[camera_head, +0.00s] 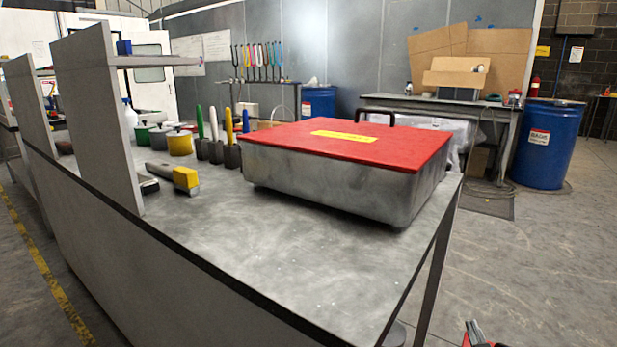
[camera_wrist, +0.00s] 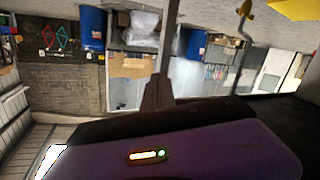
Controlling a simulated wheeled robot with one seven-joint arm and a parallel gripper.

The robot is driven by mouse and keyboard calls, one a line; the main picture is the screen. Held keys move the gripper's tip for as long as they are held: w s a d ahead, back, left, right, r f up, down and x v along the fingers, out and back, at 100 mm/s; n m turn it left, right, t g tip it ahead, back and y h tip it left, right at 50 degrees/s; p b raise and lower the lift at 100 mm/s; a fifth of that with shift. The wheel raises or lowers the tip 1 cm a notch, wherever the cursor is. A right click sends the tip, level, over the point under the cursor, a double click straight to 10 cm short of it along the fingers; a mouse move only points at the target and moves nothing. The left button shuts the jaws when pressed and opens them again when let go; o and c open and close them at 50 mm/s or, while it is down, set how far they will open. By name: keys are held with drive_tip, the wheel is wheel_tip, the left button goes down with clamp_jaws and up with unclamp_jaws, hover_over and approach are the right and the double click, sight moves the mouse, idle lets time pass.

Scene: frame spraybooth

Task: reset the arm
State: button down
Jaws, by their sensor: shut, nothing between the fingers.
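My gripper (camera_head: 474,329) shows at the bottom edge of the head view, right of centre, as grey fingers beside red parts. Only its upper end is in frame. It is beyond the bench's right edge, apart from everything on the bench. In the wrist view my gripper (camera_wrist: 172,30) is a narrow dark shape running up from the middle to the top edge. It is shut, with nothing seen in it. The room appears upside down in the wrist view. The rest of my arm is mostly hidden in the head view.
A grey bench (camera_head: 300,270) holds a metal tank with a red lid (camera_head: 350,143), a yellow-ended tool (camera_head: 185,179), several brushes and pots. A grey upright panel (camera_head: 98,110) stands at its left. A blue drum (camera_head: 548,145) stands at back right. The floor (camera_head: 540,260) on the right is clear.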

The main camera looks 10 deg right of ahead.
drive_tip(key=s+a+r+y, duration=0.2)
drive_tip(key=s+a+y, duration=0.1)
drive_tip(key=s+a, duration=0.85)
drive_tip(key=s+a+r+n+y, duration=0.1)
drive_tip(key=s+a+y, duration=0.1)
drive_tip(key=s+a, duration=0.9)
drive_tip(key=s+a+r+y, duration=0.25)
drive_tip(key=s+a, duration=0.45)
drive_tip(key=s, duration=0.9)
wheel_tip(320, 180, up, 23)
drive_tip(key=p, duration=2.3)
drive_tip(key=shift+f+p, duration=0.2)
drive_tip(key=shift+p, duration=0.2)
drive_tip(key=shift+y, duration=0.25)
